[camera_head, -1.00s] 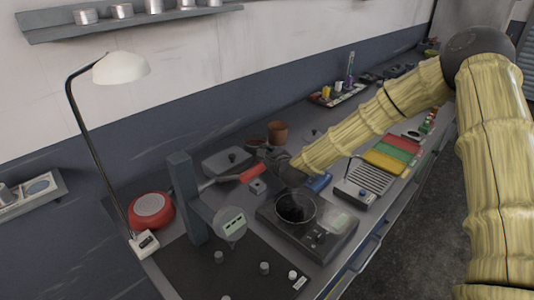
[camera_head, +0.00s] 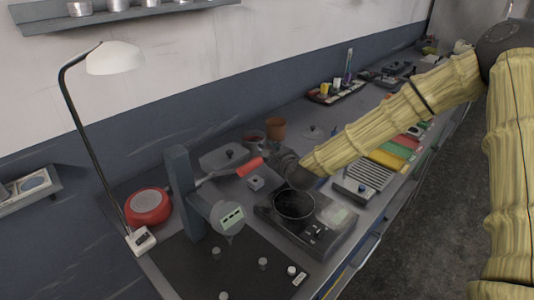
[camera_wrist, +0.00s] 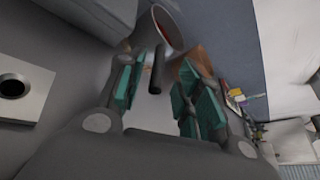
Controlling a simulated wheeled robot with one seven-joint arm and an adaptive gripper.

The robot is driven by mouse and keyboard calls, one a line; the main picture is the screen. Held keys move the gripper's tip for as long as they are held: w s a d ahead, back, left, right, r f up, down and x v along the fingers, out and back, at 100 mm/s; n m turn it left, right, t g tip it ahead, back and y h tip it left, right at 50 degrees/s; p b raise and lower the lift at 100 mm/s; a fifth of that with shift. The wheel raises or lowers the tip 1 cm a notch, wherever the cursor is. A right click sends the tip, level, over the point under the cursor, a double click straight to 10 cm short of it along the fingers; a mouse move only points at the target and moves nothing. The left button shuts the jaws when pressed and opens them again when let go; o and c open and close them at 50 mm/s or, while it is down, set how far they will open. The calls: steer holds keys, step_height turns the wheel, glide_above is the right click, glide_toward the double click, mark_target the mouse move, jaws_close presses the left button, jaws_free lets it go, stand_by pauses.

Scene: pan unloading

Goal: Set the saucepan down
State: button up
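The saucepan (camera_head: 293,205) is dark and round, and sits upright on the hot plate (camera_head: 335,238) in the head view. My gripper (camera_head: 279,165) is just behind it, at the end of the yellow-sleeved arm; its fingertips are hidden there. In the wrist view my gripper (camera_wrist: 158,82) has its teal-padded fingers spread. A dark rod (camera_wrist: 156,70) shows between them with gaps on both sides; it looks like a handle, but its join to the saucepan is out of sight.
A lidded grey dish (camera_head: 224,158), a bowl (camera_head: 254,137) and a terracotta pot (camera_head: 275,128) stand behind. A ribbed device (camera_head: 364,178) is to the right. A small button box (camera_head: 256,183) is close by.

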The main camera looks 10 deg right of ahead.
steer(key=b+v, duration=0.1)
steer(key=v, duration=0.5)
steer(key=shift+s, duration=0.15)
